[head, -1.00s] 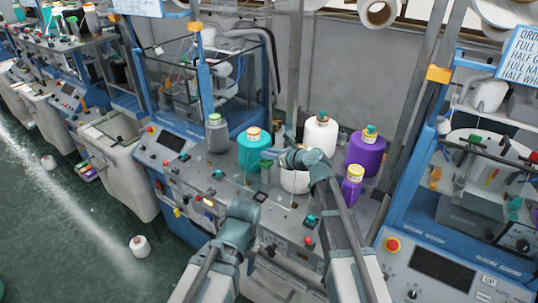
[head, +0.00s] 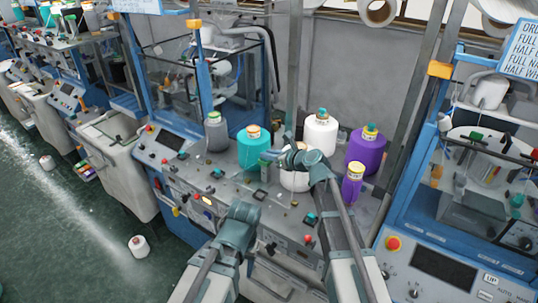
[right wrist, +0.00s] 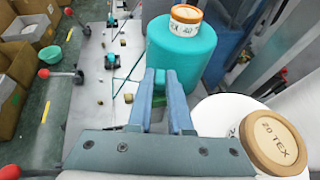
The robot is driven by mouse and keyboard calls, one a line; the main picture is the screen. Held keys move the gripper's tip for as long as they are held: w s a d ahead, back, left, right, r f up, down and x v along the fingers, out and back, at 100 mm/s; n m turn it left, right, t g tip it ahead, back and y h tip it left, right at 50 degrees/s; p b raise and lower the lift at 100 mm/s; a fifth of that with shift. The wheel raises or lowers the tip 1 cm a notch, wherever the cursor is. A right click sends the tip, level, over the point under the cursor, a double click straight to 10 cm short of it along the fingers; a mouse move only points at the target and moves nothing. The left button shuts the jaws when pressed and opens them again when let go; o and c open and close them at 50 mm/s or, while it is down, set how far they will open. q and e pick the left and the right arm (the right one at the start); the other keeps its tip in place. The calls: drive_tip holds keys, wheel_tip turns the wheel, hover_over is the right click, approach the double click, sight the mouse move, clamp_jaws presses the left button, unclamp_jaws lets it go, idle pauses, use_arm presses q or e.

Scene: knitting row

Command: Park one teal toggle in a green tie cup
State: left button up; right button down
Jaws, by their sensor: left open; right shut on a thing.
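In the head view my right gripper (head: 268,157) is in front of the teal yarn cone (head: 254,150). My left gripper (head: 258,197) is open, lower over the machine's front panel, its tips hard to make out. A small teal toggle (head: 312,217) shows on the panel, and another teal piece (right wrist: 111,61) shows in the right wrist view. A green cup-like piece (right wrist: 52,54) is at that view's left.
White (head: 320,136) and purple (head: 367,152) cones stand at the back right, with a smaller purple cone (head: 352,184) in front. A grey cone (head: 215,132) stands left. In the wrist view, a white cone's cap (right wrist: 272,144) is close at right; red-knobbed levers (right wrist: 62,75) are at left.

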drive_tip(key=shift+f, duration=0.35)
drive_tip(key=c, duration=0.8)
unclamp_jaws()
drive_tip(key=shift+o, duration=0.2)
drive_tip(key=p+v, duration=0.4)
drive_tip(key=v, duration=1)
drive_tip(key=shift+p, duration=0.4)
drive_tip(key=shift+f, duration=0.1)
